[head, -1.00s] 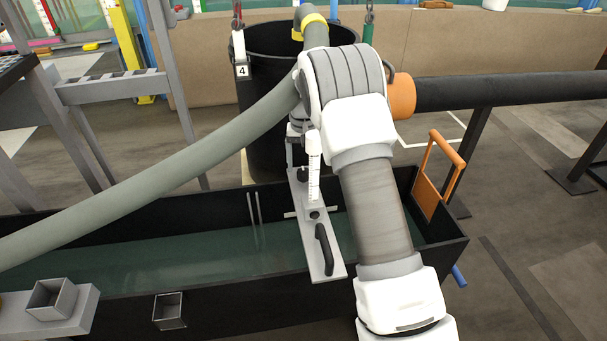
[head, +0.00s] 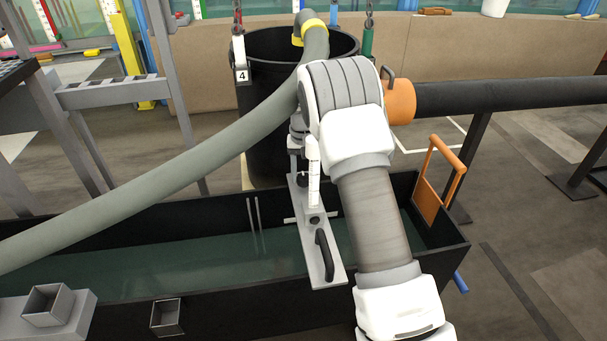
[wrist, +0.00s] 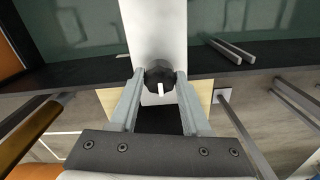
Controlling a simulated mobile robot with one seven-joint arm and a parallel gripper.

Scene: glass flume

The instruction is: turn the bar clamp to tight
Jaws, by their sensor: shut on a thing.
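The bar clamp's black knob (wrist: 160,74) carries a white pointer mark, which points down toward my gripper in the wrist view. It sits at the near end of a pale plate (wrist: 153,25) there. My gripper (wrist: 158,86) has its two grey fingers closed on either side of the knob. In the head view the plate (head: 302,202) lies across the black-walled flume, with a black handle (head: 325,257) at its near end. My arm covers most of my gripper there. I see no tight or loose marking.
A grey hose (head: 150,195) crosses left of my arm to a black bin (head: 262,105) marked 4. An orange gate (head: 430,196) stands at the flume's right end. A black pipe (head: 500,92) runs to the right. Two thin rods (wrist: 232,50) stand beside the plate.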

